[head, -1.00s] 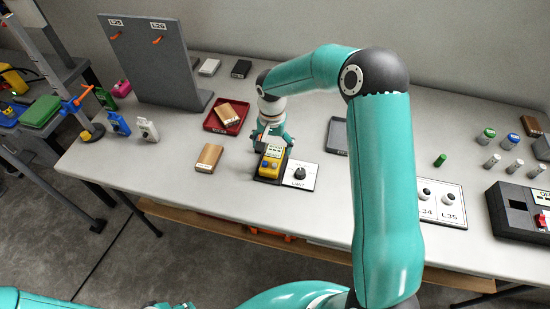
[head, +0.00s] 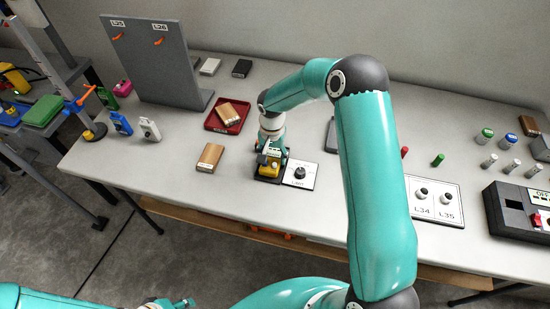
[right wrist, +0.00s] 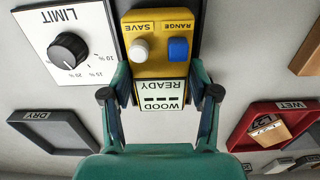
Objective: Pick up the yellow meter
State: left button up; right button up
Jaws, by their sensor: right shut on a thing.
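The yellow meter (head: 269,170) sits in its dark holder by the front of the table, partly hidden by my right gripper. In the right wrist view the meter (right wrist: 158,62) shows a white knob, a blue button and a display reading "WOOD READY". My right gripper (head: 271,156) is around it from above, and in the wrist view its fingers (right wrist: 162,95) are shut on the meter's two sides. I cannot tell whether the meter is lifted. A small part of my left gripper (head: 170,303) shows at the bottom edge; its jaws are not clear.
A LIMIT dial panel (head: 301,175) stands right beside the meter. A wood block (head: 210,157) lies to the left, and a red WET tray (head: 240,126) holds another block behind it. A grey DRY tray (right wrist: 56,131) is on the other side. The front table strip at left is clear.

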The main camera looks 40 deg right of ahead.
jog(key=c, duration=0.4)
jog(key=shift+r, duration=0.1)
